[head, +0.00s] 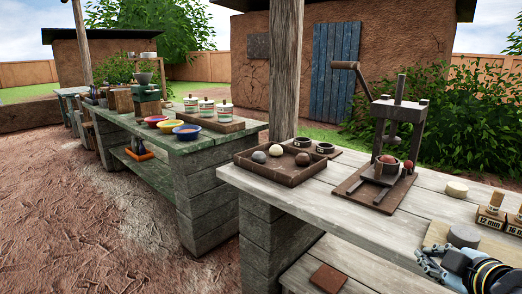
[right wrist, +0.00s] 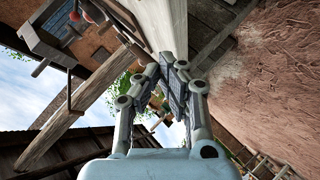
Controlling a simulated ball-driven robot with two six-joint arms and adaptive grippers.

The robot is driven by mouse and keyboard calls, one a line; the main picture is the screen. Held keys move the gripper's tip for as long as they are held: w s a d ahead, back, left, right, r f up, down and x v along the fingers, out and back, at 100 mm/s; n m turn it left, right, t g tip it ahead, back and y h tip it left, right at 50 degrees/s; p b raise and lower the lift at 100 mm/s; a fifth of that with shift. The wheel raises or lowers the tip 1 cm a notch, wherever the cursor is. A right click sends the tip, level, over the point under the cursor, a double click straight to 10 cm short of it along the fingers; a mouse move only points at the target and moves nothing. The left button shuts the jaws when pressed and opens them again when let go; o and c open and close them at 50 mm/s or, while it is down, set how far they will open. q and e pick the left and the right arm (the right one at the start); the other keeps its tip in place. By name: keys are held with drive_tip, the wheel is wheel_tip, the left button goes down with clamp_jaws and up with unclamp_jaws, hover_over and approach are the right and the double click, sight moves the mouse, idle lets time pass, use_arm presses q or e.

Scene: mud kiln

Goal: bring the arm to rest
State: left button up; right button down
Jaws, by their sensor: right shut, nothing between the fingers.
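My right gripper (head: 428,262) is at the lower right of the head view, near the front edge of the wooden workbench (head: 330,205). In the right wrist view my right gripper (right wrist: 172,70) has its fingers together with nothing between them. That view is tilted, with the pale bench edge running past the fingertips. My left gripper does not show in either view.
A press with a crank (head: 395,130) stands on the bench beside a wooden tray (head: 290,175) of clay balls. Stamps (head: 490,212) and a pale disc (head: 456,188) lie at the right. Another bench (head: 190,145) with bowls and jars stands left. Dirt ground is open at left.

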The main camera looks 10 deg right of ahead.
drive_tip(key=s+a+f+m+g+y, duration=0.1)
drive_tip(key=s+a+m+g, duration=0.35)
drive_tip(key=s, duration=0.75)
drive_tip(key=s+a+m+g, duration=0.4)
drive_tip(key=s+a+g, duration=0.15)
drive_tip(key=s, duration=0.65)
drive_tip(key=s+d+f+b, duration=0.1)
drive_tip(key=s+f+b, duration=0.15)
drive_tip(key=f, duration=1.45)
drive_tip(key=s+d+f+b, duration=0.15)
drive_tip(key=f+b, duration=0.25)
drive_tip(key=f, duration=1.4)
drive_tip(key=s+f+g+b, duration=0.1)
drive_tip(key=s+f+b, duration=0.2)
drive_tip(key=s+f, duration=1.3)
drive_tip(key=shift+s+d+f+m+g, duration=0.2)
drive_tip(key=shift+s+d+m+g, duration=0.15)
drive_tip(key=shift+s, duration=0.45)
